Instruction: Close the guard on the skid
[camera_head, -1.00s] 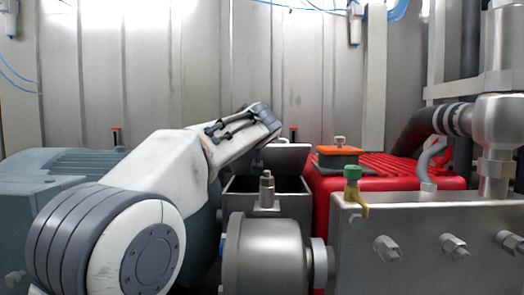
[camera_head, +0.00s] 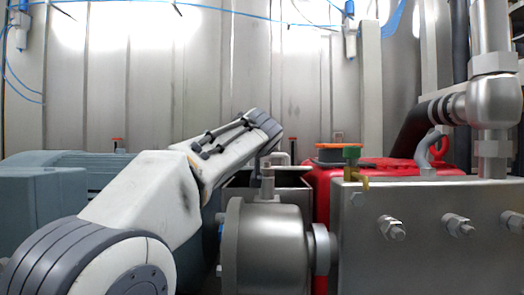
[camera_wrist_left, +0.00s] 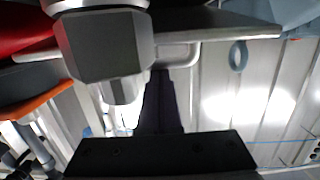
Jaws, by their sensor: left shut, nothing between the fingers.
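The guard appears to be the grey metal plate with a bar handle. In the head view it shows as a thin plate (camera_head: 293,168) at the back of a dark open-topped box, partly hidden by my left wrist. In the left wrist view its underside or face (camera_wrist_left: 225,20) runs across the top, with the bent handle (camera_wrist_left: 185,58) below it. My left gripper (camera_wrist_left: 160,80) is shut and empty, its fingertips close to the handle; I cannot tell whether they touch. In the head view the fingers are hidden behind the wrist. My right gripper is not in view.
A steel round housing (camera_head: 268,245) with a hex fitting (camera_head: 267,182) stands in front of the box. A red unit (camera_head: 385,168) and a bolted steel block (camera_head: 430,235) lie to the right. A grey-blue motor (camera_head: 60,185) stands left, behind my arm.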

